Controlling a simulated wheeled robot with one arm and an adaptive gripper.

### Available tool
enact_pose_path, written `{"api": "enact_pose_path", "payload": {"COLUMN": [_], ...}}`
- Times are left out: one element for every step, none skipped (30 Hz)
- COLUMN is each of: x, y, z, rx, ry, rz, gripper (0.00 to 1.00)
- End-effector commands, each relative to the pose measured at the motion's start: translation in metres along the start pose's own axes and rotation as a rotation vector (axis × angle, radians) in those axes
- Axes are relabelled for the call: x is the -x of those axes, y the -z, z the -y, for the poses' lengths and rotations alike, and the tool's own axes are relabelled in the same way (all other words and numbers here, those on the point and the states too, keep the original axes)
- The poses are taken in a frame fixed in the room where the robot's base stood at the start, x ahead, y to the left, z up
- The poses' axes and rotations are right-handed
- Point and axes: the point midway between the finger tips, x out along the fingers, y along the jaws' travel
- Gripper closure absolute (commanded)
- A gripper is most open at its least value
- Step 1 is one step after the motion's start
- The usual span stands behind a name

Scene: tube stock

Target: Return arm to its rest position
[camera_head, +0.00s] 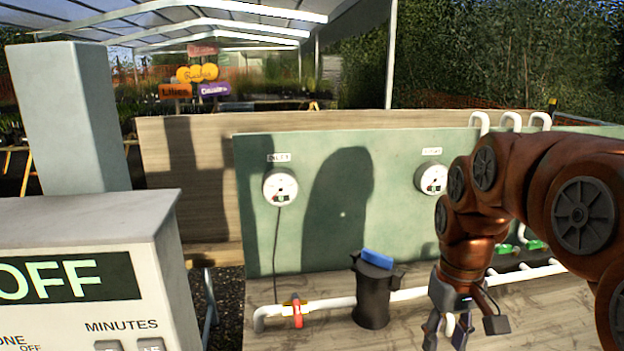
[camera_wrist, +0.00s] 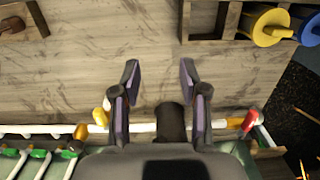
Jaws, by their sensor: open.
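My orange-brown arm comes in from the right of the head view and bends down over the wooden bench. My gripper (camera_head: 464,330) hangs at its end, open, to the right of a black canister (camera_head: 371,300) with a blue piece on top. In the wrist view my gripper (camera_wrist: 160,78) shows two fingers spread apart with only bare wood between their tips. The black canister (camera_wrist: 170,122) shows in part between the finger bases. Nothing is held.
A white pipe (camera_head: 335,302) with a red valve handle (camera_head: 297,312) runs along the bench before a green panel with two gauges. A box marked OFF (camera_head: 165,275) stands front left. A wooden holder with yellow (camera_wrist: 270,28) and blue spools shows in the wrist view.

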Motion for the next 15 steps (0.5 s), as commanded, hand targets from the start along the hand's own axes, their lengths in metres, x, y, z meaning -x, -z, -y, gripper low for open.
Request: {"api": "enact_pose_path", "payload": {"x": [-0.001,-0.004,-0.007,-0.01,-0.013,-0.016,-0.02,-0.024,-0.028,-0.032,-0.036,-0.04,-0.044,-0.048,-0.053], "y": [-0.016,-0.024,-0.034,-0.043,-0.051,-0.061,-0.07,-0.079,-0.09,-0.099,-0.107,-0.117,-0.126,-0.134,-0.144], "z": [0.007,0.011,0.016,0.019,0.023,0.028,0.031,0.034,0.038,0.041,0.043,0.046,0.049,0.051,0.053], "rx": [-0.004,-0.009,-0.015,-0.02,-0.026,-0.033,-0.039,-0.046,-0.055,-0.061,-0.069,-0.079,-0.086,-0.094,-0.105], "ry": [-0.001,-0.001,-0.002,-0.002,-0.002,-0.002,-0.001,-0.001,-0.002,-0.003,-0.004,-0.005,-0.006,-0.006,-0.006], "rz": [0.008,0.012,0.016,0.02,0.022,0.024,0.032,0.037,0.039,0.044,0.049,0.05,0.054,0.059,0.063], "gripper": [0.56,0.56,0.56,0.56,0.56,0.56,0.56,0.56,0.56,0.56,0.56,0.56,0.56,0.56,0.56]}}
